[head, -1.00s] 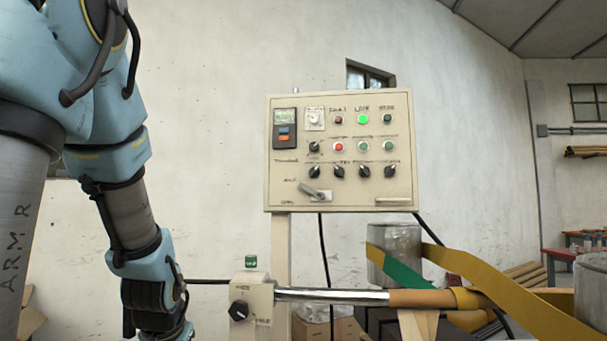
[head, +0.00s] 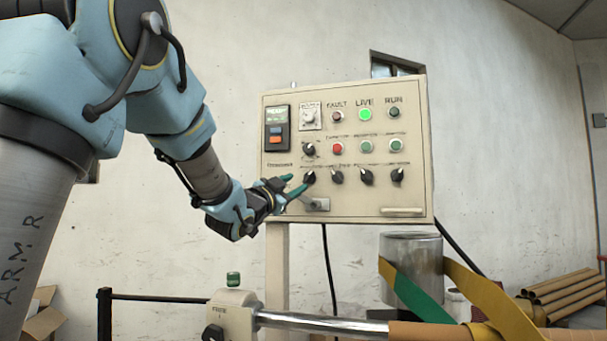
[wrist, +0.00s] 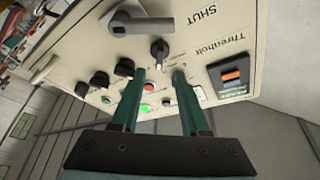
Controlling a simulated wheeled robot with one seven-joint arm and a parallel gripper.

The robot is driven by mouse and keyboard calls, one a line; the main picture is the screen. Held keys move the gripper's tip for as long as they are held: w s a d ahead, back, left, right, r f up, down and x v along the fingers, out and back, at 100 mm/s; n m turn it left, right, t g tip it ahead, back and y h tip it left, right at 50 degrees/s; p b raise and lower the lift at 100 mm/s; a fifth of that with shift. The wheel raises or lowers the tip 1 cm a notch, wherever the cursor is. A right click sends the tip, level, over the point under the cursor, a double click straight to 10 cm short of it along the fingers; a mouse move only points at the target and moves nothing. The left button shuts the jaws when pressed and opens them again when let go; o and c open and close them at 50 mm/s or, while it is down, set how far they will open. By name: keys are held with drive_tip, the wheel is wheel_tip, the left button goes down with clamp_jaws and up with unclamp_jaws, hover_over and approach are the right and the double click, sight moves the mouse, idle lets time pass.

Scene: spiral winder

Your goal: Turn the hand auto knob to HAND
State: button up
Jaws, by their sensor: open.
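The control panel (head: 417,190) carries a row of black rotary knobs. The leftmost knob of that row (head: 309,177) is right by my gripper (head: 296,184). In the wrist view this knob (wrist: 159,50) lies just beyond the fingertips, in line with the gap between them. My gripper, also in the wrist view (wrist: 160,72), is open, with two green fingers apart and nothing between them. Whether the fingers touch the panel I cannot tell. Small labels by the knobs are unreadable, so I cannot tell which is the hand auto knob.
A grey lever handle (wrist: 140,22) sticks out close to the knob, beside a SHUT label. Another black knob (head: 309,149) sits above the row. A post-mounted box with a green button (head: 233,279) and a metal bar (head: 320,324) stand below the panel.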

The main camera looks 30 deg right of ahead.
sight(307, 177)
drive_tip(key=p+x, duration=0.2)
drive_tip(key=x, duration=0.4)
drive_tip(key=shift+d, duration=0.1)
clamp_jaws()
idle(0.5)
